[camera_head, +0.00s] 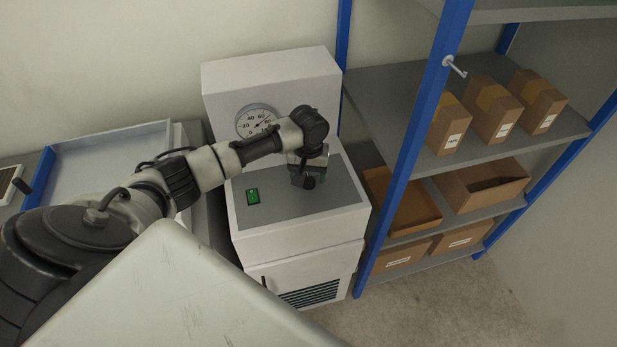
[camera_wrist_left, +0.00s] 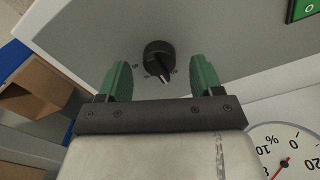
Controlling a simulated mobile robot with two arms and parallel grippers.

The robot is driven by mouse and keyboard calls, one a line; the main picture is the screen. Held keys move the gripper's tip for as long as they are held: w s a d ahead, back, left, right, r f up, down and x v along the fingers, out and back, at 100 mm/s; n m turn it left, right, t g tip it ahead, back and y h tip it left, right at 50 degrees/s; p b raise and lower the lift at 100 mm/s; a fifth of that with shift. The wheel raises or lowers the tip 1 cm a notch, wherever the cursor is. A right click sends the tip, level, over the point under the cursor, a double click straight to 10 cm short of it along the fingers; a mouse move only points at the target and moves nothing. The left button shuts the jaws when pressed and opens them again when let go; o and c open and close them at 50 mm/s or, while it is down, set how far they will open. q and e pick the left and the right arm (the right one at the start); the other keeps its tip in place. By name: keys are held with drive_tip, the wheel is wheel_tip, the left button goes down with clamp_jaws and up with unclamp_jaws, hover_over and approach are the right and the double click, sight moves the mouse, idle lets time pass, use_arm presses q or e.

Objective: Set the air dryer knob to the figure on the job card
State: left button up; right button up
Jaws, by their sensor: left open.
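The air dryer (camera_head: 300,85) is a white cabinet with a grey sloped panel. Its black knob (camera_wrist_left: 158,58) has a pale pointer line aimed toward the bottom of the left wrist view, with small marks around it. My left gripper (camera_head: 308,172) is over the panel, and the knob shows dark just below it. In the left wrist view its green fingers (camera_wrist_left: 161,70) are apart, one on each side of the knob; contact cannot be told. A round gauge (camera_head: 257,122) with a red needle is on the upright back part. No readable job card shows.
A green switch (camera_head: 253,196) is on the panel, left of the gripper. A blue-post shelf rack (camera_head: 400,160) with cardboard boxes (camera_head: 493,108) stands close on the right. A shallow blue-and-white tray (camera_head: 110,155) is on the left. The floor at lower right is clear.

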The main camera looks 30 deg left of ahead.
use_arm(q)
drive_tip(key=shift+f, duration=0.95)
drive_tip(key=shift+c, duration=0.3)
